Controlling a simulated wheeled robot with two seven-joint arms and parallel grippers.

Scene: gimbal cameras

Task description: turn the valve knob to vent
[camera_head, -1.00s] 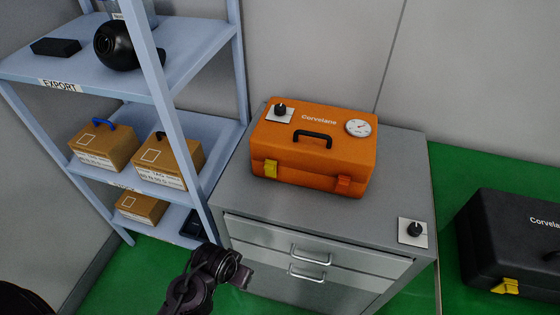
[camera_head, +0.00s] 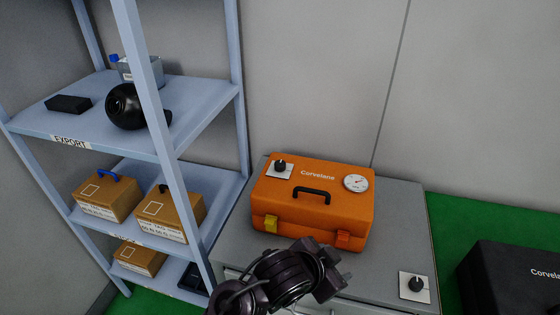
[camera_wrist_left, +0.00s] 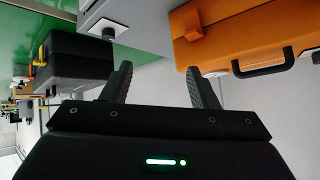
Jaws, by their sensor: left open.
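An orange case (camera_head: 315,205) stands on a grey cabinet. On its lid a black knob (camera_head: 280,166) sits on a white plate, with a round white gauge (camera_head: 356,183) at the right. A second black knob (camera_head: 416,284) sits on a white plate at the cabinet's front right corner. The labels on the plates are too small to read. My left gripper (camera_head: 335,277) is in front of the case, apart from both knobs. In the left wrist view its fingers (camera_wrist_left: 162,82) are spread and empty; the case (camera_wrist_left: 240,30) and corner knob (camera_wrist_left: 108,33) show beyond. My right gripper is out of view.
A blue shelf unit (camera_head: 205,115) with boxes and a black round object (camera_head: 125,106) stands at the left. A black case (camera_head: 515,285) is at the right, on the green floor.

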